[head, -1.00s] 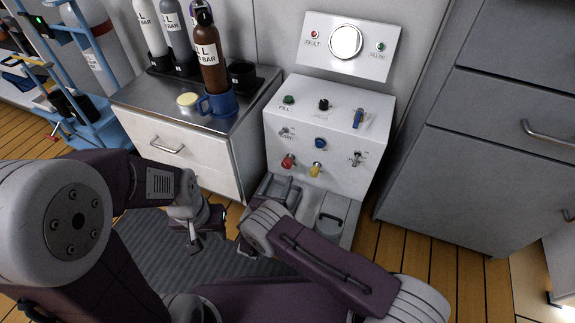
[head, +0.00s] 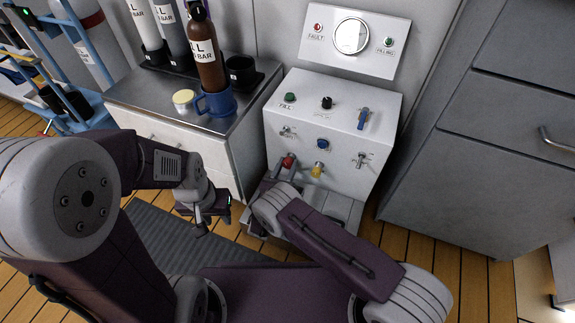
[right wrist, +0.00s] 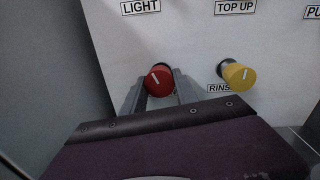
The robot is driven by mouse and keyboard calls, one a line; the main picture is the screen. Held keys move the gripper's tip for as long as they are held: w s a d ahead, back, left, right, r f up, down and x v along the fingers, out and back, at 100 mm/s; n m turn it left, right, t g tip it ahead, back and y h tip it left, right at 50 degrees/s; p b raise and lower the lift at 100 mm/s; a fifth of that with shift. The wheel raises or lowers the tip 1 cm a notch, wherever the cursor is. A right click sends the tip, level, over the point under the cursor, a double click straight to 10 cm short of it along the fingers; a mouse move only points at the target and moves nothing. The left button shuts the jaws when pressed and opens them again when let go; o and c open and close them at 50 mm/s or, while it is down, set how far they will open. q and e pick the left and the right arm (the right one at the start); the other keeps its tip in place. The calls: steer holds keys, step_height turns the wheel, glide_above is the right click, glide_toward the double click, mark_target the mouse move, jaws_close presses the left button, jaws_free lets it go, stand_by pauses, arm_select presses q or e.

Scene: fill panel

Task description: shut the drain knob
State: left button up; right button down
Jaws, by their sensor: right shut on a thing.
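A red knob (head: 289,160) sits low on the front of the white fill panel (head: 340,95). In the right wrist view the red knob (right wrist: 158,80) has a short white mark tilted a little off upright. My right gripper (head: 284,171) reaches the panel front, its two fingers (right wrist: 160,88) on either side of the red knob and shut on it. The knob's own label is hidden. My left gripper (head: 203,222) hangs over the dark mat at left, away from the panel; its jaw gap is unclear.
A yellow knob (right wrist: 239,75) labelled RINSE is close right of the red one. A blue knob (head: 323,144) and toggles sit above. A counter (head: 150,118) with bottles and a blue mug (head: 216,102) stands left. Grey drawers (head: 455,170) stand right.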

steer(key=m, duration=0.5)
steer(key=c, duration=1)
jaws_free()
steer(key=shift+o, duration=0.2)
steer(key=shift+a, duration=0.1)
